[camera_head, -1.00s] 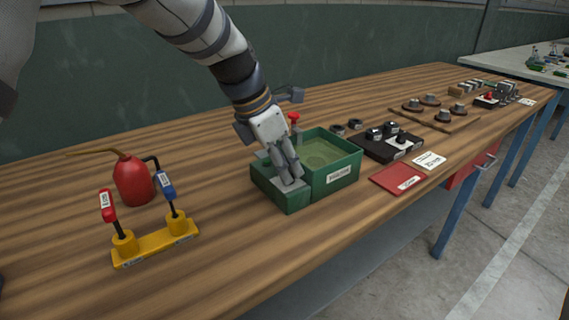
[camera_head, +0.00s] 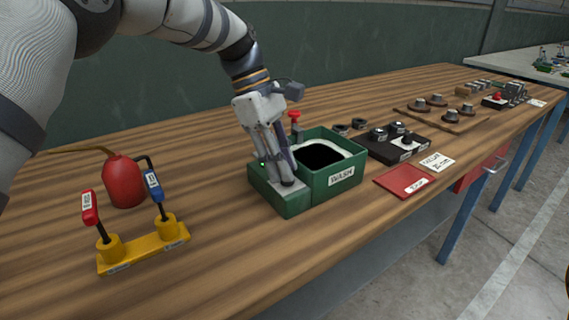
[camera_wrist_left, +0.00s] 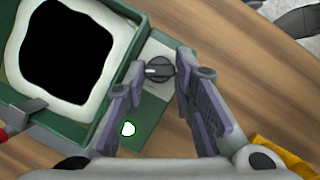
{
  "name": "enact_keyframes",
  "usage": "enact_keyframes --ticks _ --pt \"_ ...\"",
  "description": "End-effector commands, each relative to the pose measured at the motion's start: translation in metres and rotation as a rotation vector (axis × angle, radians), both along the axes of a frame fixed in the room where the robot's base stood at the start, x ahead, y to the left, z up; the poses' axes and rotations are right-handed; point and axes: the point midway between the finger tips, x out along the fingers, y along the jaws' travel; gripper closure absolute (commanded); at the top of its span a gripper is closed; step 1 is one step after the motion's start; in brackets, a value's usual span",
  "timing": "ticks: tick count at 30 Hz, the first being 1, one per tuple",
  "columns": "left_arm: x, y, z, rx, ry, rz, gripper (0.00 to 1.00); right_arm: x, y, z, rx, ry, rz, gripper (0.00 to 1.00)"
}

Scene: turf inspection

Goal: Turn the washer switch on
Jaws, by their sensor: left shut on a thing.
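The green washer box (camera_head: 316,194), labelled WASH, stands on the bench with a grey switch panel (camera_wrist_left: 157,50) on its left part. In the left wrist view its dark round knob (camera_wrist_left: 160,70) with a light pointer sits between my fingertips. My left gripper (camera_head: 284,183) points down over the panel and is shut on the knob; in the head view its fingers hide the knob. A small lamp (camera_wrist_left: 128,128) on the green top glows white with a green edge. The basin (camera_wrist_left: 68,55) shows black with a white, foamy-looking border. My right gripper is not in view.
A red oil can (camera_head: 124,182) and a yellow stand (camera_head: 143,252) with red and blue levers stand at left. A black tray (camera_head: 385,152), red booklet (camera_head: 402,181) and white card (camera_head: 437,162) lie to the right. Bare bench lies in front of the washer.

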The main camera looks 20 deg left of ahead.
Motion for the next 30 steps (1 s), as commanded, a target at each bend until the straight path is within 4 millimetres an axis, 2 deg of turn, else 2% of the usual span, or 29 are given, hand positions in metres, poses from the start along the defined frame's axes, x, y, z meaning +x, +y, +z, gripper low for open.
enact_keyframes --ticks 1,15,30 --pt "0.002 0.000 -0.007 0.001 0.006 -0.042 1.00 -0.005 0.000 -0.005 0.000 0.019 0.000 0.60" --pt "0.004 -0.001 -0.005 0.001 0.005 -0.389 1.00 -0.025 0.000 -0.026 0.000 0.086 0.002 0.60" --pt "0.004 -0.002 -0.002 0.002 0.003 -0.509 1.00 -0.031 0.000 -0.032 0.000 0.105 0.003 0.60"
